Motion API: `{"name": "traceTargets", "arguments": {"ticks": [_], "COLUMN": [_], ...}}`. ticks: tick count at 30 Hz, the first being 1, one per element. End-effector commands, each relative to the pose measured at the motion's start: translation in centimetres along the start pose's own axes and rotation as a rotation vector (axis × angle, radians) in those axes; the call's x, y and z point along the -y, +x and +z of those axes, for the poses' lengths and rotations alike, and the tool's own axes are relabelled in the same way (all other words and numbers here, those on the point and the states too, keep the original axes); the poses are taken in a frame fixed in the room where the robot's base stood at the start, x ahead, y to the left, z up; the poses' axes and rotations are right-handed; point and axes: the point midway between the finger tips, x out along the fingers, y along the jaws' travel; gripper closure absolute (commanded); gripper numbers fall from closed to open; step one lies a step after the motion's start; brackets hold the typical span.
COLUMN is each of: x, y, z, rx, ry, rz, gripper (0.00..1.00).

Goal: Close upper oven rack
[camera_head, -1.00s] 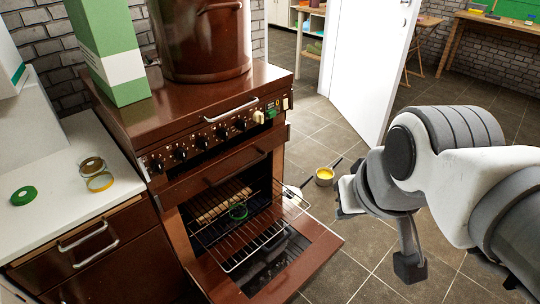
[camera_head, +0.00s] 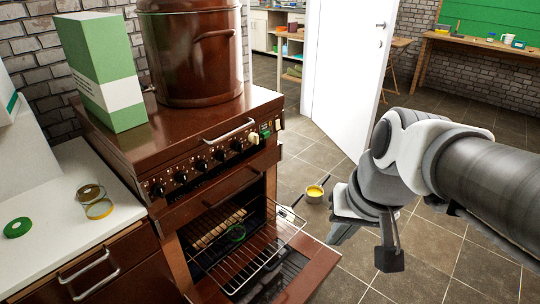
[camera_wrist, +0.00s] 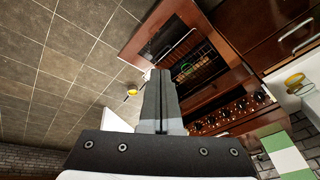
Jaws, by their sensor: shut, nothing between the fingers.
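The brown oven (camera_head: 205,190) stands in the middle left of the head view with its door (camera_head: 312,277) folded down open. The upper wire rack (camera_head: 262,262) is pulled partway out over the open door. A green ring and a light brown roll-like item lie on the rack inside. In the wrist view the oven (camera_wrist: 215,75) appears turned, with the rack (camera_wrist: 180,50) beyond my fingers. My gripper (camera_wrist: 160,75) is shut and empty. In the head view my gripper (camera_head: 340,233) is right of the rack, apart from it; its fingertips are hard to make out.
A pan with yellow contents (camera_head: 315,191) sits on the floor right of the oven. A large brown pot (camera_head: 195,55) and green-white box (camera_head: 105,70) stand on the oven top. A white counter (camera_head: 60,200) adjoins at left. A white door (camera_head: 345,75) stands behind.

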Motion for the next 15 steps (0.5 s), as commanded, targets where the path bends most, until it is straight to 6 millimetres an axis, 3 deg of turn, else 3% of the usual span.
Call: {"name": "traceTargets", "arguments": {"ticks": [15], "x": [0.7], "y": [9.0], "z": [-4.3], "rx": [0.33], "ry": [0.369], "rz": [-0.213], "gripper": [1.0]}}
